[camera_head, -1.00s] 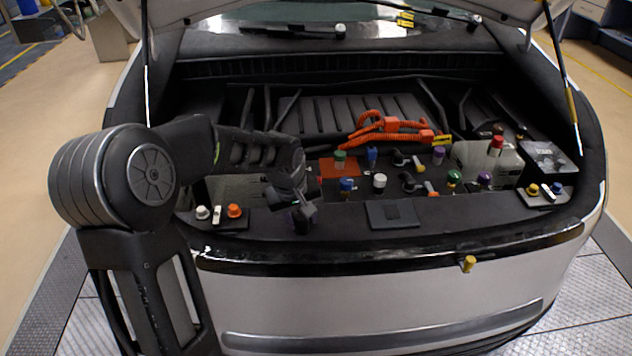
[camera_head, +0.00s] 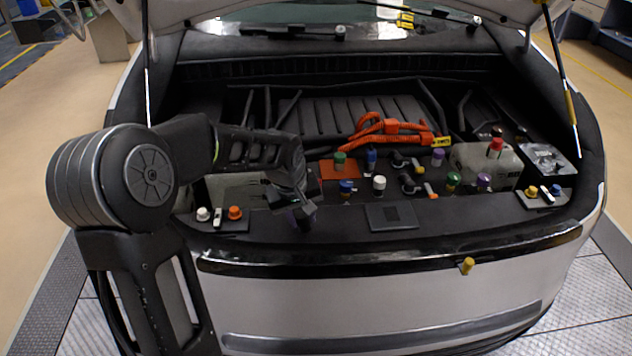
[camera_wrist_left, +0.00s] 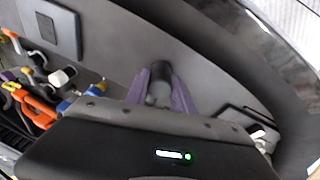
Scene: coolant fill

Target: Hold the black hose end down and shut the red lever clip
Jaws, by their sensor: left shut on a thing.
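My left gripper (camera_head: 298,216) is low over the front panel at the left of the bay. In the left wrist view its purple fingers (camera_wrist_left: 160,97) are shut on a dark cylinder (camera_wrist_left: 159,76) with a grey lower part; I cannot tell whether this is the black hose end. Two black fittings stand right of centre: one (camera_head: 398,160) beside a white piece, one (camera_head: 407,184) beside an orange piece (camera_head: 432,190). No lever clip shows clearly as red. My right gripper is not in view.
Green (camera_head: 340,160), blue (camera_head: 346,187) and white (camera_head: 380,183) caps crowd the bay. An orange hose (camera_head: 385,127) lies behind them. A pale reservoir (camera_head: 470,165) with a red cap (camera_head: 496,145) is at right.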

